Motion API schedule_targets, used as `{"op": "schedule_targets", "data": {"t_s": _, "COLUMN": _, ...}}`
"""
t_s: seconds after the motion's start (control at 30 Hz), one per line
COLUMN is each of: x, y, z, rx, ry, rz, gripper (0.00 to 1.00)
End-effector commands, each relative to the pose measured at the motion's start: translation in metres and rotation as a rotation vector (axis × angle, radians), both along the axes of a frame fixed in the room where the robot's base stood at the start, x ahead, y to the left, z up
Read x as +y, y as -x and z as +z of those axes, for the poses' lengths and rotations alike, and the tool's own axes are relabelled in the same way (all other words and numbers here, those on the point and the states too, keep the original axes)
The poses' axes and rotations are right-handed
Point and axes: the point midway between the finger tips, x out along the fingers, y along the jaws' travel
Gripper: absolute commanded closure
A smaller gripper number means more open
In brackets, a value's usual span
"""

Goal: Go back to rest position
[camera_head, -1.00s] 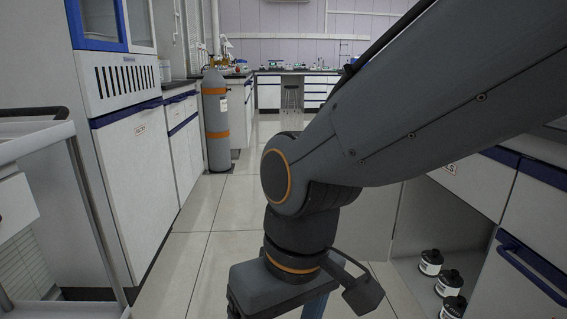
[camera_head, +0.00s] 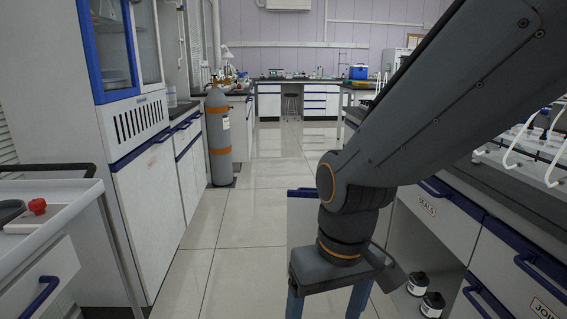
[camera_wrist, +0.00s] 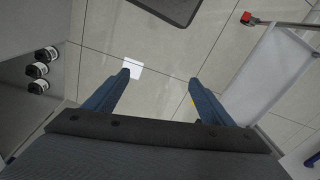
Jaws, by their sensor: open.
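My gripper (camera_head: 327,303) hangs pointing down in front of me, low in the head view, at the end of my bent arm. Its two blue fingers are apart with nothing between them. In the wrist view the open fingers (camera_wrist: 160,78) are over the tiled floor (camera_wrist: 170,52). A small white square (camera_wrist: 132,69) shows beside the left fingertip, seemingly on the floor.
A white bench with drawers (camera_head: 425,207) stands close on the right, with black-capped bottles (camera_head: 432,304) in its open lower space. A white cart (camera_head: 50,215) stands at left. A grey gas cylinder (camera_head: 218,140) stands farther back. The middle aisle (camera_head: 255,185) is clear.

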Motion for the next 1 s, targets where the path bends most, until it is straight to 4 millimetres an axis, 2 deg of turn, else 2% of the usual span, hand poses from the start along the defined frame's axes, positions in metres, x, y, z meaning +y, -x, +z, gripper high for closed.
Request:
{"op": "schedule_targets", "data": {"t_s": 0.03, "x": -0.007, "y": 0.002, "z": 0.017, "rx": 0.003, "ry": 0.005, "rz": -0.021, "gripper": 0.24}}
{"op": "schedule_targets", "data": {"t_s": 0.37, "x": -0.051, "y": 0.004, "z": 0.075, "rx": 0.013, "ry": 0.033, "rz": -0.138, "gripper": 0.24}}
{"op": "schedule_targets", "data": {"t_s": 0.7, "x": -0.099, "y": 0.015, "z": 0.133, "rx": 0.029, "ry": 0.057, "rz": -0.254, "gripper": 0.24}}
{"op": "schedule_targets", "data": {"t_s": 0.83, "x": -0.113, "y": 0.02, "z": 0.149, "rx": 0.033, "ry": 0.063, "rz": -0.29, "gripper": 0.24}}
{"op": "schedule_targets", "data": {"t_s": 1.0, "x": -0.124, "y": 0.023, "z": 0.159, "rx": 0.038, "ry": 0.068, "rz": -0.315, "gripper": 0.24}}
